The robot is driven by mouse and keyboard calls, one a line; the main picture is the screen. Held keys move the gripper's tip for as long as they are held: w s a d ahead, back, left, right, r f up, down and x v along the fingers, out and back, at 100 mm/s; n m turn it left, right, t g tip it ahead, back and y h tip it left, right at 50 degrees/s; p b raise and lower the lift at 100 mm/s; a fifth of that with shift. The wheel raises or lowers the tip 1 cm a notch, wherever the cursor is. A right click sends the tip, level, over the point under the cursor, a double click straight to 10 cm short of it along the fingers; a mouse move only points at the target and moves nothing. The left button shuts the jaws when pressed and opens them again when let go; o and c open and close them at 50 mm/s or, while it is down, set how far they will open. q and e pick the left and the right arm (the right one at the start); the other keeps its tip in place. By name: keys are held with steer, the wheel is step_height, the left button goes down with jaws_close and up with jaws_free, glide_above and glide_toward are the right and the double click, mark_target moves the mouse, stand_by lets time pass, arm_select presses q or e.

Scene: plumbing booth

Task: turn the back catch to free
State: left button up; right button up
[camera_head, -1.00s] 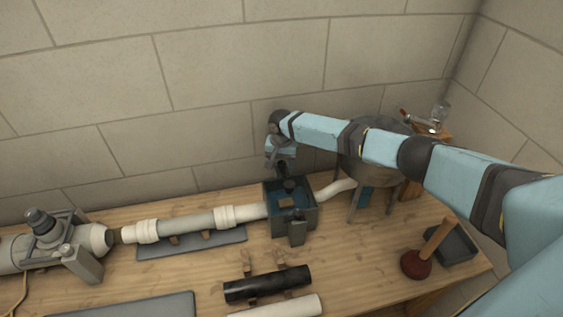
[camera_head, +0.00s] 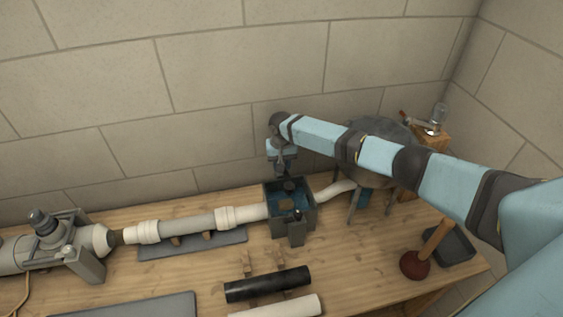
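The grey box (camera_head: 276,226) stands on the bench, with blue showing inside its open top. A dark upright catch (camera_head: 297,231) is on its front side. My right gripper (camera_head: 282,171) points down at the back edge of the box. The back catch is hidden or too small to pick out at the gripper's fingertips. I cannot tell whether the fingers are open, shut or touching it. My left gripper is not in view.
A white pipe (camera_head: 190,226) joins the box from the left. A grey round tank on legs (camera_head: 375,160) stands to its right, under my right arm. A plunger (camera_head: 416,264), a dark tray (camera_head: 452,247) and a black pipe (camera_head: 267,284) lie in front. The wall is close behind.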

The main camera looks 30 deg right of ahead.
steer(key=n, duration=0.3)
steer(key=shift+n+p, duration=0.35)
steer(key=shift+n, duration=0.05)
steer(key=n, duration=0.3)
steer(key=shift+n, duration=0.3)
steer(key=n, duration=0.3)
steer(key=shift+n, duration=2.2)
steer(key=o, duration=0.9)
steer(key=shift+r, duration=0.15)
step_height(320, 180, up, 14)
steer(key=shift+f+b, duration=0.15)
steer(key=shift+b, duration=0.3)
